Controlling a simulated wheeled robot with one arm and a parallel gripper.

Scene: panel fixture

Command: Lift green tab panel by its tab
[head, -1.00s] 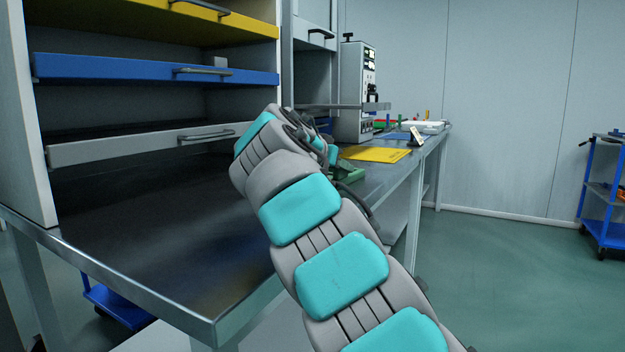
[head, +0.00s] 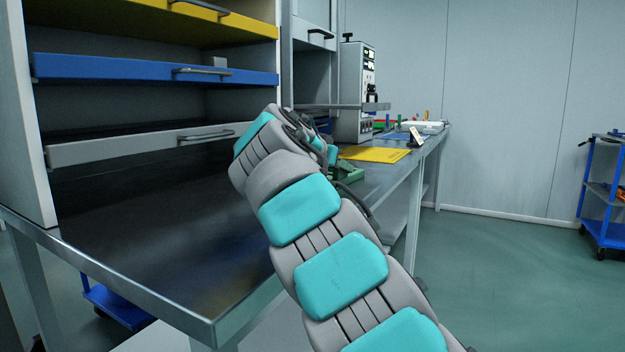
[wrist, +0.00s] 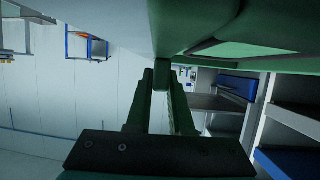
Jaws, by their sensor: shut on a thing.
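The green tab panel (wrist: 245,25) fills the upper right of the wrist view, close to the camera. In the head view a small green part (head: 348,173) shows just right of my arm on the bench, mostly hidden. My gripper (wrist: 162,76) is shut on the tab, a small green piece between its fingertips in the wrist view. In the head view my arm hides the grip. I cannot tell whether the panel is clear of the bench.
A yellow sheet (head: 376,154) lies on the bench (head: 150,235) behind the green part. A grey instrument box (head: 353,90) stands beyond. A shelf unit with yellow, blue (head: 120,68) and grey drawers rises at left. The bench front is clear. A blue trolley (head: 600,195) stands at far right.

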